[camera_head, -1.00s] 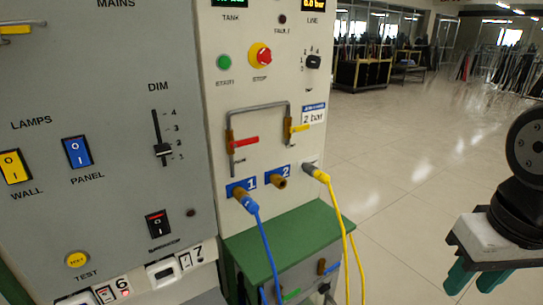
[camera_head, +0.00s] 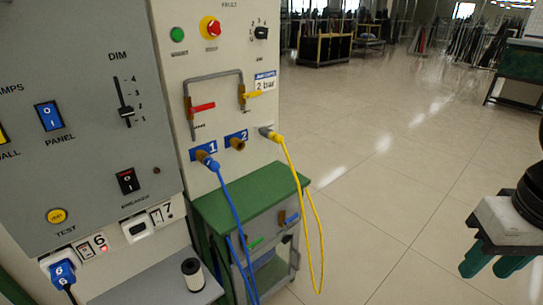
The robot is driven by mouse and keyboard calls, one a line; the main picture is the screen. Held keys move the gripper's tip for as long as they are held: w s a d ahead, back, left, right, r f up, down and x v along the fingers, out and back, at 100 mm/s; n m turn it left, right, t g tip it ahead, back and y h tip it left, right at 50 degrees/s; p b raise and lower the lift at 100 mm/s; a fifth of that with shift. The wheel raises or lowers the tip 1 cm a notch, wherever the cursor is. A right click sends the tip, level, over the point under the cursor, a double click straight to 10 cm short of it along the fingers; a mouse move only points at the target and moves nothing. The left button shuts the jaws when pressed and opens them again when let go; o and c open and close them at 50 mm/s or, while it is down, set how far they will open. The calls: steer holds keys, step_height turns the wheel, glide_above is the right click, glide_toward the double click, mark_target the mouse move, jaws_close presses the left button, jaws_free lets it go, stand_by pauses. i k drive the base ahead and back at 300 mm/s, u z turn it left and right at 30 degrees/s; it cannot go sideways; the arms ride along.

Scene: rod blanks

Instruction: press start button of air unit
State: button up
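The air unit is the cream panel (camera_head: 205,120) right of the grey panel. Its green start button (camera_head: 177,34) is at the upper left, beside the red stop button (camera_head: 211,28) on a yellow base. My gripper (camera_head: 495,266) is at the right edge, far from the button, with two green fingers pointing down. The fingers are apart with nothing seen between them. The upper displays of the air unit are out of frame.
A grey panel (camera_head: 85,120) with switches stands at left. Blue hose (camera_head: 229,195) and yellow hose (camera_head: 294,170) hang from the air unit over a green-topped cart (camera_head: 255,195). Open floor lies to the right.

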mark_target(178, 35)
steer(key=z, duration=0.4)
steer(key=i, duration=0.7)
steer(key=u, duration=1.45)
